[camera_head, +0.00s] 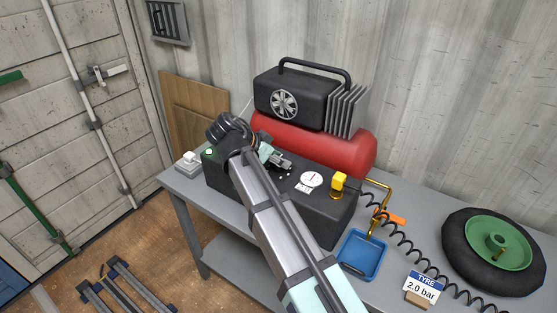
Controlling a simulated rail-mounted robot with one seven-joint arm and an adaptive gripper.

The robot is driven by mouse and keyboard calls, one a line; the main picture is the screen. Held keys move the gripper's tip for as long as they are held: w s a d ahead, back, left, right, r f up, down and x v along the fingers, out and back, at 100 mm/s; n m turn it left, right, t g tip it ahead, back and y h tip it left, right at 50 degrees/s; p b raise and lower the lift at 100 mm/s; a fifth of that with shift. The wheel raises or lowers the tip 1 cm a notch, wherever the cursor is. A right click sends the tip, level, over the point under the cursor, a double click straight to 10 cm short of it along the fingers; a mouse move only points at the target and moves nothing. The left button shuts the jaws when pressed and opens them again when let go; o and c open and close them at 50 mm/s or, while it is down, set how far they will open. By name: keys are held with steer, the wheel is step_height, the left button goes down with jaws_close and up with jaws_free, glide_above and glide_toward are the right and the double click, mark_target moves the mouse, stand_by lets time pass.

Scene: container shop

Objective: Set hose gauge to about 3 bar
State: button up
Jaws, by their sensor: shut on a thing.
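A black compressor box (335,212) stands on the grey bench, with a red tank behind it. A round white gauge (311,180) with a red mark sits on top of the box; its reading is too small to tell. A yellow knob (339,181) stands to the right of the gauge. My gripper (284,163) is over the box, left of the gauge and apart from the yellow knob. It is shut on a small dark part at the box top, mostly hidden by the fingers. A black coiled hose (402,240) runs right from the box.
The red tank (330,148) carries a black motor unit (290,97). A blue tray (362,252), a "TYRE 2.0 bar" sign (422,287) and a green-hubbed wheel (494,250) occupy the bench's right side. A white block (188,162) is at its left end.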

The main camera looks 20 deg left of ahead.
steer(key=shift+f, duration=0.1)
steer(key=o, duration=1.2)
steer(key=shift+c, duration=0.2)
steer(key=v, duration=1.2)
